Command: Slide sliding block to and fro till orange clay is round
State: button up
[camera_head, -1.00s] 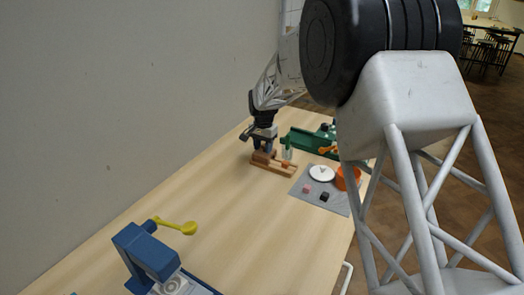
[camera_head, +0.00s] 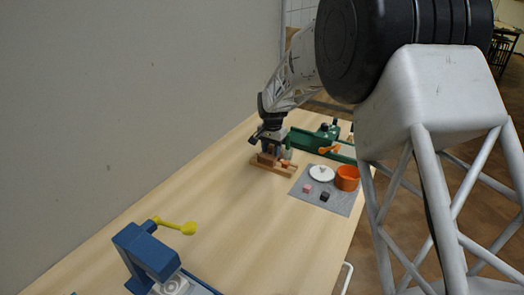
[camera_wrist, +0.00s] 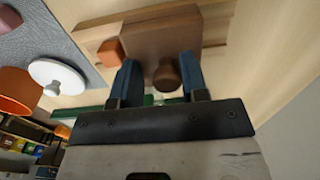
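The wooden track (camera_head: 286,171) lies on the table near the wall, with the brown sliding block (camera_head: 266,158) on it. In the wrist view the sliding block (camera_wrist: 165,42) has a round dark knob (camera_wrist: 166,75). The orange clay (camera_head: 284,163) sits on the track just right of the block; in the wrist view the clay (camera_wrist: 110,51) still looks blocky, with edges, close beside the block. My gripper (camera_wrist: 162,80) is over the block, its blue fingers on either side of the knob. A gap shows at the left finger; contact at the right finger is unclear.
A grey mat (camera_head: 341,205) holds a white lidded disc (camera_head: 321,174), an orange cup (camera_head: 347,178), a pink cube (camera_head: 307,188) and a black cube (camera_head: 324,196). A green device (camera_head: 310,141) stands behind the track. A blue press (camera_head: 148,252) with a yellow lever (camera_head: 178,227) is nearer.

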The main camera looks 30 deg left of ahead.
jog(key=shift+d, duration=1)
jog(key=shift+d, duration=2.15)
jog(key=shift+a, duration=3.25)
